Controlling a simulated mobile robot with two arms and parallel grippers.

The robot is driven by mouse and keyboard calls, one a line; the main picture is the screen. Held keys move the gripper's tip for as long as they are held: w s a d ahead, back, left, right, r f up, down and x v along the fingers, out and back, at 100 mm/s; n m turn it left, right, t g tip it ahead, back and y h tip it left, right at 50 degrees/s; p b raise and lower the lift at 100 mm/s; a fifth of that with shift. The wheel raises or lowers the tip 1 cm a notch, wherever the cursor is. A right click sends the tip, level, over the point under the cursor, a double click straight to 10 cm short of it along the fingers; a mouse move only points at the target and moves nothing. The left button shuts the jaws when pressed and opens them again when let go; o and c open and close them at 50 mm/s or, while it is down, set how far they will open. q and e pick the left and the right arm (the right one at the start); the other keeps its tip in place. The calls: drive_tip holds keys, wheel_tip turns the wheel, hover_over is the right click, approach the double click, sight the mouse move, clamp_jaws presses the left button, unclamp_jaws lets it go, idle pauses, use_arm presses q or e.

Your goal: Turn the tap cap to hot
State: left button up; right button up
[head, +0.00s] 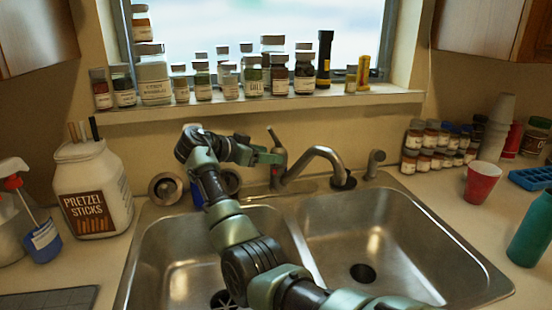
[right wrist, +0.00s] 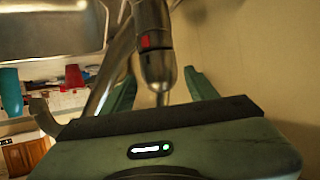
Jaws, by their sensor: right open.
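The metal tap stands behind the double sink, with its cap (head: 276,157) on top of the body and a thin lever pointing up and left. In the right wrist view the tap cap (right wrist: 156,60) shows large, with a red mark on its side. My right gripper (head: 270,157) reaches over the left basin to the cap. Its two green fingers (right wrist: 162,88) are open, one on each side of the cap. I cannot tell whether either finger touches it. My left gripper is out of view.
The curved spout (head: 322,157) extends right from the tap, and a small sprayer (head: 374,163) stands farther right. Jars line the window sill (head: 240,107) above. A pretzel tub (head: 93,190) stands left of the sink. The right basin (head: 390,245) is empty.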

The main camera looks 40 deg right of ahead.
drive_tip(key=shift+v, duration=1.55)
